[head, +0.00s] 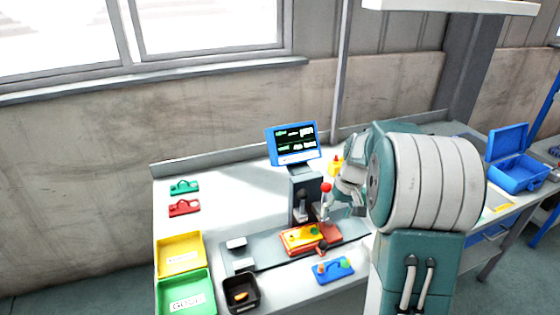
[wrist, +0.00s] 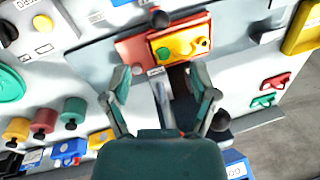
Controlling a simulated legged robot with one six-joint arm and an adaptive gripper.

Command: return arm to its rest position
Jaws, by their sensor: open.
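My gripper (wrist: 163,88) is open in the wrist view, its two fingers spread apart with no part held between them. Beyond the fingertips, a yellow part (wrist: 186,46) with a green button sits in a red fixture (wrist: 132,50). In the head view my arm stands at the right of the bench, and my gripper (head: 338,204) is over the bench, just right of the red-knobbed station. There its fingers are small and partly hidden by my arm. The yellow part (head: 300,238) and red fixture (head: 328,232) show below and left of it.
A blue monitor (head: 292,143) stands behind the station. A blue part (head: 334,269) lies at the front edge. A yellow bin (head: 180,254), green bin (head: 186,292) and black tray (head: 241,292) are at left. A blue toolbox (head: 515,172) is far right.

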